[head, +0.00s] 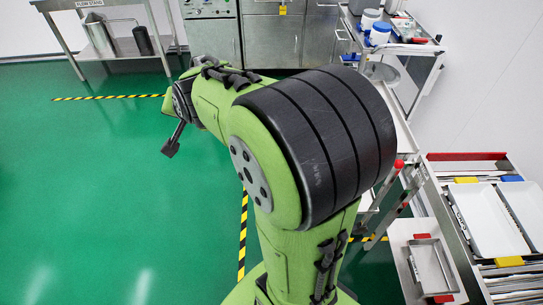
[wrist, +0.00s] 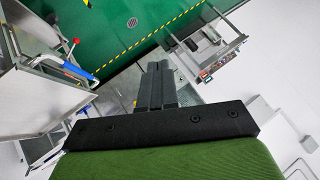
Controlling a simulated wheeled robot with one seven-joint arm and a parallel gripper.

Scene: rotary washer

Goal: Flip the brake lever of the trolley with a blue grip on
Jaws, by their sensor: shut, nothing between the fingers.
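In the wrist view a blue grip (wrist: 78,74) shows at the left, on the metal frame of a trolley (wrist: 40,85). A lever end with a red tip (wrist: 75,42) is just above it in the picture. I cannot see the blue grip in the head view, where my arm covers the middle. My gripper (head: 170,150) is black, shut and empty, at the left of my arm over open floor. In the wrist view its fingers (wrist: 157,70) are together, right of the blue grip and apart from it.
In the head view a trolley (head: 425,48) with white tubs stands at the upper right. A red-tipped lever (head: 398,165) shows right of my arm. White trays (head: 485,215) lie at the lower right. A steel table (head: 70,5) is at the upper left. The green floor (head: 80,190) at left is clear.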

